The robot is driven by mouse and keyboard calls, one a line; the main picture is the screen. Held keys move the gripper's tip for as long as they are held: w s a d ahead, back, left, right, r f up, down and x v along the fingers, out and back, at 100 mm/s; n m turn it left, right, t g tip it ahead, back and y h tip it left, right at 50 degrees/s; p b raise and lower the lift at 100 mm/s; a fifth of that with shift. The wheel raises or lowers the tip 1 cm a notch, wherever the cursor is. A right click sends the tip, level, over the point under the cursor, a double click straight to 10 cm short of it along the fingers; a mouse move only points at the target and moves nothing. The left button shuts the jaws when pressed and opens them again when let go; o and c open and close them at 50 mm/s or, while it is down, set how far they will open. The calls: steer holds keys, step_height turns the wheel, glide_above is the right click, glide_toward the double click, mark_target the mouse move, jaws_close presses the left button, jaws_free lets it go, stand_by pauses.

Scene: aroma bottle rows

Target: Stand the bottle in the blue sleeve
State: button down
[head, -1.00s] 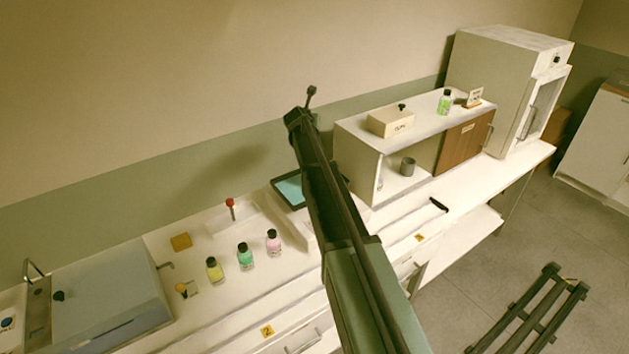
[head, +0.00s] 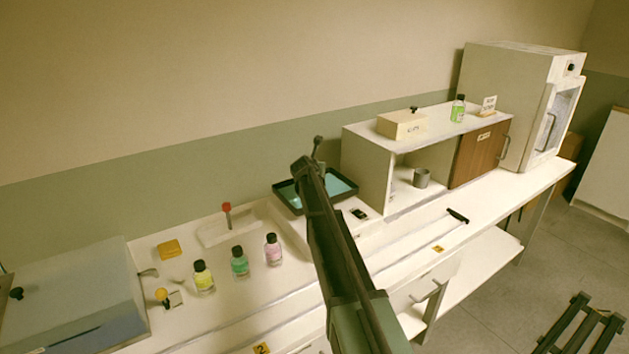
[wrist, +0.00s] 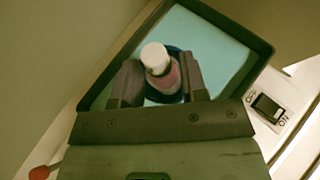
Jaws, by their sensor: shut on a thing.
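In the wrist view a bottle (wrist: 164,77) with a white cap and a pinkish body stands between the two fingers of my gripper (wrist: 161,82), which is shut on it. A dark blue rim, the blue sleeve (wrist: 171,99), shows around and below the bottle's lower part. I cannot tell whether the bottle's base is inside the sleeve or just above it. Both are over a dark-edged tray with a light blue floor (wrist: 225,60). In the head view my arm hides the gripper, bottle and sleeve; the tray (head: 345,186) shows behind it.
An ON/OFF switch (wrist: 267,107) is right of the tray. Yellow (head: 203,277), green (head: 240,262) and pink (head: 273,250) bottles with dark caps stand left on the counter. A cabinet with an open bay (head: 365,172) stands to the right, with a grey cup (head: 421,178) inside.

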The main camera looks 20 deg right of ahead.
steer(key=shift+r, duration=0.2)
steer(key=shift+f, duration=0.25)
steer(key=c, duration=0.7)
jaws_free()
steer(key=shift+r, duration=0.1)
steer(key=shift+o, duration=0.2)
steer(key=shift+r, duration=0.1)
steer(key=shift+s+r+p, duration=0.2)
steer(key=shift+p, duration=0.15)
steer(key=p+v, duration=0.5)
steer(key=v, duration=0.6)
steer(key=shift+s+a, duration=0.25)
